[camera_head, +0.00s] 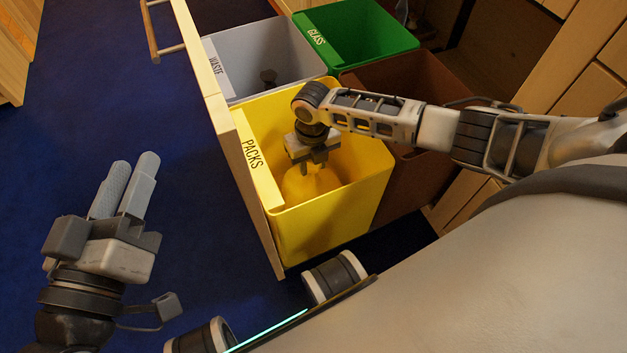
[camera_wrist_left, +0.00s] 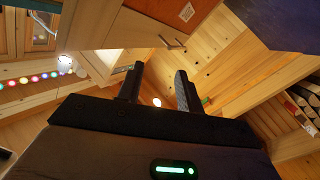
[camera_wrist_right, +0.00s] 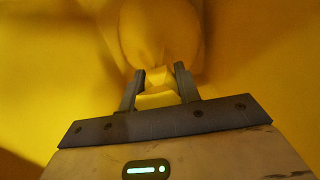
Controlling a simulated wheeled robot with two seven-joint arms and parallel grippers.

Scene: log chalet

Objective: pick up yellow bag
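The yellow bag (camera_head: 308,184) is a rounded, tied bag low inside the yellow PACKS bin (camera_head: 335,215). My right gripper (camera_head: 312,166) reaches down into this bin, directly over the bag. In the right wrist view the bag's round body (camera_wrist_right: 160,35) lies beyond the fingertips. Its narrow tied neck (camera_wrist_right: 158,78) is between the two fingers (camera_wrist_right: 160,75), which stand apart; I see no clear grip on it. My left gripper (camera_head: 125,185) is open and empty, outside the drawer over the blue floor. Part of the bag is hidden by my right gripper.
The pulled-out wooden drawer (camera_head: 235,150) also holds a grey WASTE bin (camera_head: 255,50) with a dark object inside, a green GLASS bin (camera_head: 360,30) and a brown bin (camera_head: 425,80). Yellow bin walls closely surround my right gripper. The blue floor (camera_head: 110,80) at left is clear.

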